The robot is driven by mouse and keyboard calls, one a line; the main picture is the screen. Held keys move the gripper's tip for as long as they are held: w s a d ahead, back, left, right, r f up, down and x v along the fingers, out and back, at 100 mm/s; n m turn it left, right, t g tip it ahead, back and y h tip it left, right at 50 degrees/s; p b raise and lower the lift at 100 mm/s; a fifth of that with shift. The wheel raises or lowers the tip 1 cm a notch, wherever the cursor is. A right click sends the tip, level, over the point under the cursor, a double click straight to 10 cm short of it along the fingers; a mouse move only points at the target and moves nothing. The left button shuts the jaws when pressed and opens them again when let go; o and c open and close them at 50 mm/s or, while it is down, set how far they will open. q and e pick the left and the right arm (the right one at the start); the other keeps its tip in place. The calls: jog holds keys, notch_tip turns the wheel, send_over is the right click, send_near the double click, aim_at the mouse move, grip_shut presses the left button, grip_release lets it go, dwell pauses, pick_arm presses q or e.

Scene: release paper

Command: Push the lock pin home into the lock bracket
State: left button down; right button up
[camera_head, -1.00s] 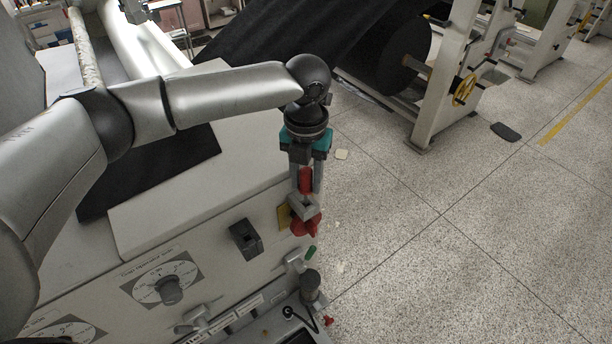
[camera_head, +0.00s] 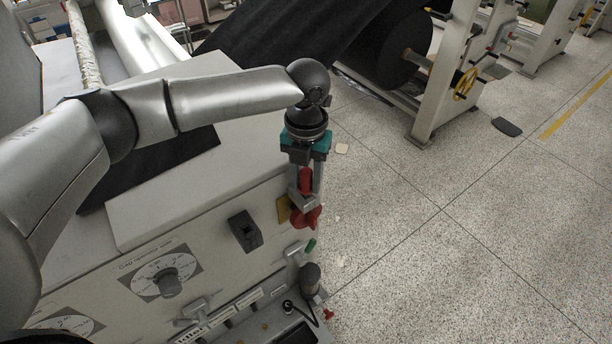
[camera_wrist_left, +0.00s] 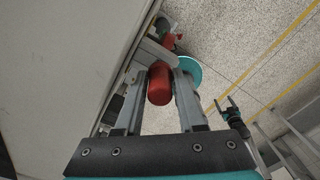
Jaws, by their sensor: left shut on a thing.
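The red lock pin (camera_head: 306,179) stands upright between the fingers of my left gripper (camera_head: 304,192). The gripper points down and is shut on the pin. In the left wrist view the pin's rounded red end (camera_wrist_left: 160,84) shows between the two grey fingers. The grey lock bracket (camera_head: 304,204) is at the fingertips, at the machine's right corner beside a yellow plate. It also shows in part in the left wrist view (camera_wrist_left: 150,51). The fingers hide where pin and bracket meet, so I cannot tell how deep the pin sits. My right gripper is possibly the small dark-and-teal shape in the left wrist view.
A red knob (camera_head: 307,219) is just below the bracket. The white machine panel carries a dial (camera_head: 167,284), a black switch (camera_head: 245,231) and levers. A black roll (camera_head: 395,50) stands behind.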

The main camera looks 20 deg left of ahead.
pick_arm(q)
jog(key=shift+f+b, duration=0.4)
jog(key=shift+f, duration=0.6)
jog(key=shift+c, duration=2.2)
grip_release()
notch_tip(320, 180, up, 15)
jog(key=b, duration=0.1)
jog(key=shift+r, duration=0.15)
